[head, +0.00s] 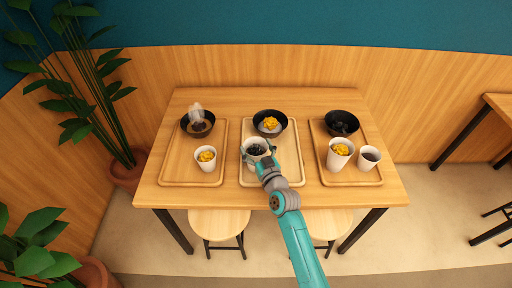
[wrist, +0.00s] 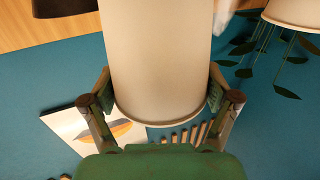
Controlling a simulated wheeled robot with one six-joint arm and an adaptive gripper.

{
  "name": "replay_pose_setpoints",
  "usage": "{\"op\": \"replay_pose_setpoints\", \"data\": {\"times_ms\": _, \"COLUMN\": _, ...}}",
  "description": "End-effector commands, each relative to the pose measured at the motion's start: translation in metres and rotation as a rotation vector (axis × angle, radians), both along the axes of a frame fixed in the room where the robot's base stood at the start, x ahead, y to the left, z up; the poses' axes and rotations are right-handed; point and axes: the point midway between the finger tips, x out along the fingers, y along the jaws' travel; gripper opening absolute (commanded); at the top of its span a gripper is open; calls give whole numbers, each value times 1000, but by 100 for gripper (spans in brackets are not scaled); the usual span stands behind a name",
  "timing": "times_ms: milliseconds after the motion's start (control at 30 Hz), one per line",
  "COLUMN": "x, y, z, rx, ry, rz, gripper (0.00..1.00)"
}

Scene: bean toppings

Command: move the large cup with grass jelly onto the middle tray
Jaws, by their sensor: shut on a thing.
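The large white cup with dark grass jelly (head: 255,149) is at the middle tray (head: 286,181), in front of that tray's bowl. I cannot tell if its base touches the tray. My gripper (head: 258,151) is shut on this cup from the near side. In the wrist view my gripper (wrist: 158,108) has one finger on each side of the pale cup wall (wrist: 158,55). That view is upside down, with the cup's rim toward the bottom of the picture. The cup looks about upright.
The middle tray's black bowl (head: 270,123) holds yellow topping. The left tray (head: 177,172) has a dark bowl and a white cup with yellow topping (head: 206,158). The right tray (head: 320,150) has a bowl, a yellow-topped cup (head: 340,153) and a small dark-filled cup (head: 369,157).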

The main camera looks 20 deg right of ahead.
Motion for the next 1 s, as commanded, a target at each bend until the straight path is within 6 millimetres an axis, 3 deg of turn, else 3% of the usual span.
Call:
{"op": "replay_pose_setpoints", "data": {"times_ms": 167, "x": 0, "y": 0, "z": -2, "rx": 0, "ry": -1, "rz": 0, "gripper": 17}}
{"op": "replay_pose_setpoints", "data": {"times_ms": 200, "x": 0, "y": 0, "z": -2, "rx": 0, "ry": 0, "rz": 1, "gripper": 94}}
{"op": "replay_pose_setpoints", "data": {"times_ms": 233, "x": 0, "y": 0, "z": -2, "rx": 0, "ry": 0, "rz": 1, "gripper": 100}}
{"op": "replay_pose_setpoints", "data": {"times_ms": 667, "x": 0, "y": 0, "z": 0, "rx": -1, "ry": -1, "rz": 0, "gripper": 100}}
{"op": "replay_pose_setpoints", "data": {"times_ms": 1000, "x": -51, "y": -3, "z": 0, "rx": 0, "ry": 1, "rz": 0, "gripper": 100}}
